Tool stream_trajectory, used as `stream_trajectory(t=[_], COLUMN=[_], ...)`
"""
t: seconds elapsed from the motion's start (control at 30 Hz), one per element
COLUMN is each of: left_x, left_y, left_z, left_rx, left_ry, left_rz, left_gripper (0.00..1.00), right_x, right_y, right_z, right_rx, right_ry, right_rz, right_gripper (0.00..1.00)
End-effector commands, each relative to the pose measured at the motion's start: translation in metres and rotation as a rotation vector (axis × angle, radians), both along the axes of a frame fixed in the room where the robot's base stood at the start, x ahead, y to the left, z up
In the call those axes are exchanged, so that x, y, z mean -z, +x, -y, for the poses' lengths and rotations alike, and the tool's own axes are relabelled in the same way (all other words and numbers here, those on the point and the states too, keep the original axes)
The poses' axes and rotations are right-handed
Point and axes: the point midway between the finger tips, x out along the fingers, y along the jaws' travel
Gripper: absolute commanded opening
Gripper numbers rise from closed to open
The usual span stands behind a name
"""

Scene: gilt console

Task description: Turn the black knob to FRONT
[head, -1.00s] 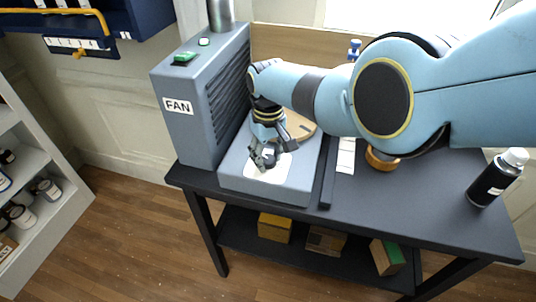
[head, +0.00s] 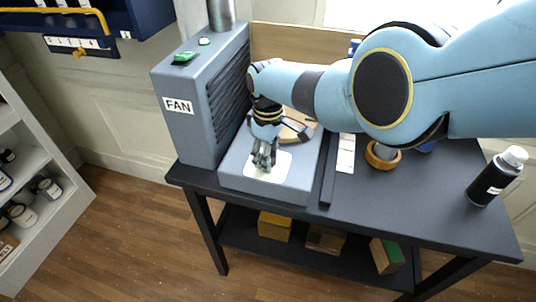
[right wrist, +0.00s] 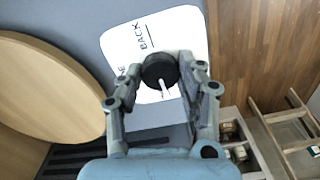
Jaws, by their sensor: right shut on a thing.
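The black knob (right wrist: 160,70) sits on a white label plate (right wrist: 180,32) on the low grey box. Its white pointer line points toward the bottom of the right wrist view, roughly away from the word BACK on the plate. Another word on the plate is partly covered, and FRONT cannot be read. My right gripper (right wrist: 158,84) is shut on the knob, one finger on each side. In the head view my right gripper (head: 265,163) is over the plate (head: 268,172) and hides the knob. My left gripper is not in view.
The grey FAN unit (head: 200,100) stands tall just left of the gripper. A round wooden disc (right wrist: 45,90) is close beside the gripper. The table front (head: 400,205) is clear.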

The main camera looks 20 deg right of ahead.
Motion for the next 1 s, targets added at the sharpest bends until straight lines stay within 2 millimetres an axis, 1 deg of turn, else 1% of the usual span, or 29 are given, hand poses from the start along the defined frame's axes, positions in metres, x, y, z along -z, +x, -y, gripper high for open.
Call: stream_trajectory(t=[0.3, 0.33, 0.5, 0.83, 1.0], left_x=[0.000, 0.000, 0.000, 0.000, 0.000], left_y=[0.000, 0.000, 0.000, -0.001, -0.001], left_z=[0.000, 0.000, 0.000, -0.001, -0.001], left_rx=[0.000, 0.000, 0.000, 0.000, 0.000], left_ry=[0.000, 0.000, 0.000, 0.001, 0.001], left_rz=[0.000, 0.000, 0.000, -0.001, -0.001], left_gripper=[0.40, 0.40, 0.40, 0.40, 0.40], right_x=[-0.001, -0.001, -0.001, -0.001, -0.011], right_y=[0.002, 0.002, 0.001, 0.001, 0.002], right_z=[0.000, 0.000, 0.000, 0.000, 0.000], right_rx=[-0.003, -0.002, -0.002, -0.001, -0.001], right_ry=[-0.001, -0.001, 0.000, 0.000, 0.001], right_rz=[0.003, 0.003, 0.003, 0.001, 0.004], right_gripper=[0.05, 0.38, 0.60, 0.60, 0.60])
